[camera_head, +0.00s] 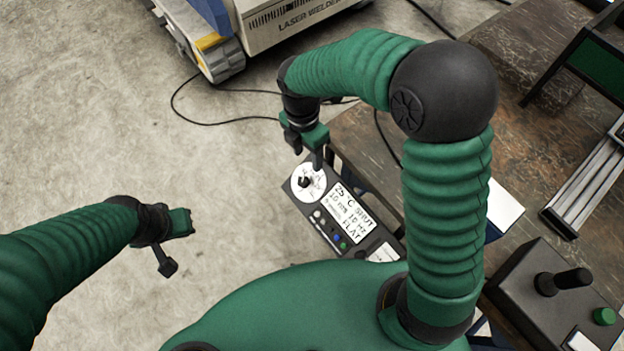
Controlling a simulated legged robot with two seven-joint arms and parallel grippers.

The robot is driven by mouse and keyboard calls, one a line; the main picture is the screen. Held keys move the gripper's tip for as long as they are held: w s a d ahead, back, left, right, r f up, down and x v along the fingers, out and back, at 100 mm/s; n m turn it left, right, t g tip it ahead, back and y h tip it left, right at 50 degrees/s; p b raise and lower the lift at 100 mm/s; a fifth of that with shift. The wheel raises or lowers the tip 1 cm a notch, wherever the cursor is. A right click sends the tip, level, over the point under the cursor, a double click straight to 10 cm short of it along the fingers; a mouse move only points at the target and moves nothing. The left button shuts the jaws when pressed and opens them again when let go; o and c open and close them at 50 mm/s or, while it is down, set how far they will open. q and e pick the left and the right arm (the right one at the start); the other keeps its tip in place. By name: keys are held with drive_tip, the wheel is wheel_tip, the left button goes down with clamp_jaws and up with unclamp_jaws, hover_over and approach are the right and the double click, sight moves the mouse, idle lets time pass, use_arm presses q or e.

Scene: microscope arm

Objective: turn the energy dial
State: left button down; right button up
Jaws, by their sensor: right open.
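The energy dial (304,182) is a black knob on a round white plate, at the upper left end of a dark control panel (317,217). The panel also carries a white display with printed text and several small buttons. My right gripper (305,146) is open just above the dial, with one finger pointing down close to the knob. I cannot tell whether that finger touches it. My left gripper (174,244) is over the floor to the left, well apart from the panel.
A worn brown table (375,150) lies beyond my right arm. A dark box with a black joystick (565,281) and a green button (604,316) is at the lower right. A laser welder (270,20) stands at the top. Cables cross the floor; the left floor is clear.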

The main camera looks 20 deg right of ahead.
drive_tip(key=b, duration=0.1)
hover_over(303, 179)
drive_tip(key=f, duration=0.5)
drive_tip(key=shift+w+a, duration=0.35)
drive_tip(key=f, duration=0.2)
drive_tip(key=s+a+f+b, duration=0.1)
drive_tip(key=shift+f, duration=0.2)
drive_tip(key=d+f, duration=0.2)
drive_tip(key=f, duration=0.1)
drive_tip(key=shift+w+d+f, duration=0.1)
drive_tip(key=shift+w, duration=0.05)
drive_tip(key=shift+d, duration=0.2)
drive_tip(key=shift+a, duration=0.8)
drive_tip(key=c, duration=0.5)
drive_tip(key=shift+c, duration=1.2)
drive_tip(key=shift+d, duration=0.4)
clamp_jaws()
use_arm(q)
drive_tip(key=a+f, duration=0.2)
drive_tip(key=f, duration=0.1)
drive_tip(key=shift+s+a, duration=0.1)
drive_tip(key=shift+a, duration=0.05)
drive_tip(key=shift+a, duration=0.15)
use_arm(e)
drive_tip(key=shift+a, duration=0.1)
